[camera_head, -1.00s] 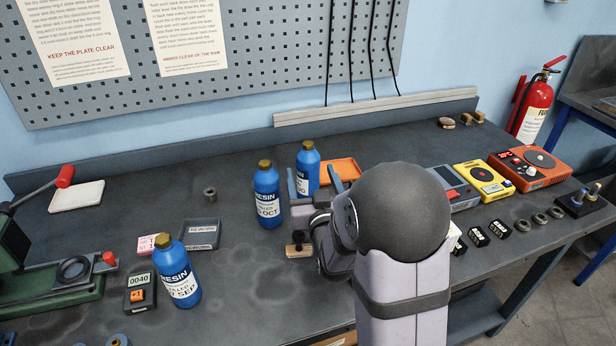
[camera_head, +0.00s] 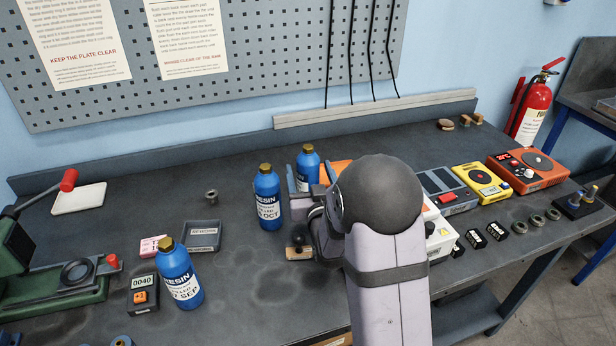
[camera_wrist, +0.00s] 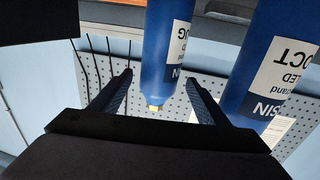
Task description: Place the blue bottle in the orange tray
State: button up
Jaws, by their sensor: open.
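The SEP bottle (camera_head: 180,274) is front left, the OCT bottle (camera_head: 267,198) is left of my gripper (camera_head: 309,170), and a third bottle (camera_head: 308,160) is at the gripper's fingers. In the wrist view, which appears upside down, this third bottle (camera_wrist: 167,50) lies between the open fingers, and the OCT bottle (camera_wrist: 275,70) is outside the right finger. I cannot tell if the fingers touch the third bottle. The orange tray (camera_head: 338,168) is just behind my gripper, mostly hidden by my arm.
A grey tray (camera_head: 203,236), a pink box (camera_head: 153,245) and a small 0040 device (camera_head: 142,294) are near the SEP bottle. Devices, including a yellow one (camera_head: 483,183) and an orange one (camera_head: 528,172), line the right. The back left of the bench is fairly clear.

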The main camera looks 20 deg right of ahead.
jog(key=shift+w+d+p, duration=0.15)
jog(key=shift+w+p, duration=0.1)
jog(key=shift+w, duration=0.55)
jog(key=shift+w+d+p, duration=0.15)
jog(key=shift+w+p, duration=0.05)
jog(key=shift+w, duration=0.6)
jog(key=c, duration=1.5)
jog(key=shift+r, duration=0.2)
jog(key=shift+c, duration=1)
jog(key=shift+r, duration=0.1)
